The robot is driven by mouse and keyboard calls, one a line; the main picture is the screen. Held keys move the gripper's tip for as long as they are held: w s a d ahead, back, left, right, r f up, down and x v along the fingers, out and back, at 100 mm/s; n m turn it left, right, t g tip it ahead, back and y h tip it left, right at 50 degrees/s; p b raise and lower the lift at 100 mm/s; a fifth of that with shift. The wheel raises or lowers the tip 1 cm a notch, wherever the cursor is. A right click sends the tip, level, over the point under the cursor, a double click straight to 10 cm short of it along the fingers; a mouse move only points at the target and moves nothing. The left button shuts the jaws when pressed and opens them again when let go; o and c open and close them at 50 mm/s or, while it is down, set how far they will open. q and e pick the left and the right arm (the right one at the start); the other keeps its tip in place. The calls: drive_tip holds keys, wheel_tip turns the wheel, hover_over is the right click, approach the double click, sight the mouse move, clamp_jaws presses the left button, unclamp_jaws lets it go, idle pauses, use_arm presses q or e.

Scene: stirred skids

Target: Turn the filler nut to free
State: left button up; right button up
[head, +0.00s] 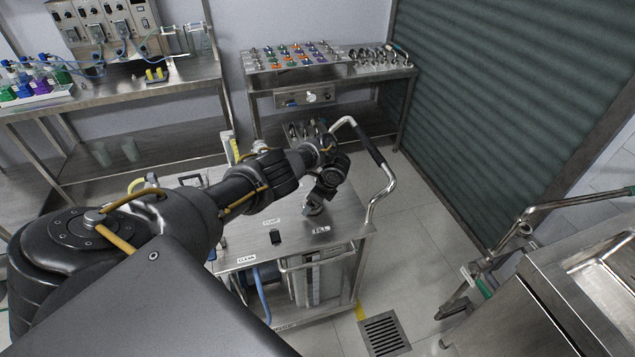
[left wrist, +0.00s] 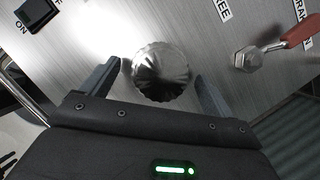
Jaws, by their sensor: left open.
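The filler nut, a round ribbed metal knob (left wrist: 160,72), sits on the brushed steel cart top in the left wrist view. My left gripper (left wrist: 158,76) is open, with one finger on each side of the knob. Small gaps show between the fingers and the knob, so it is not gripped. In the head view my left gripper (head: 316,201) points down over the cart top (head: 345,213) and mostly hides the knob. My right gripper is not in view.
A red-handled lever (left wrist: 299,32) on a metal hub stands right of the knob, beside a cut-off label. A black ON/OFF switch (left wrist: 37,14) is at upper left. The cart's bent handle (head: 387,180) rises to the right. Benches stand behind.

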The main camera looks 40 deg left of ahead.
use_arm(q)
drive_tip(key=p+v, duration=0.3)
drive_tip(key=v, duration=0.7)
drive_tip(key=shift+a+r, duration=0.1)
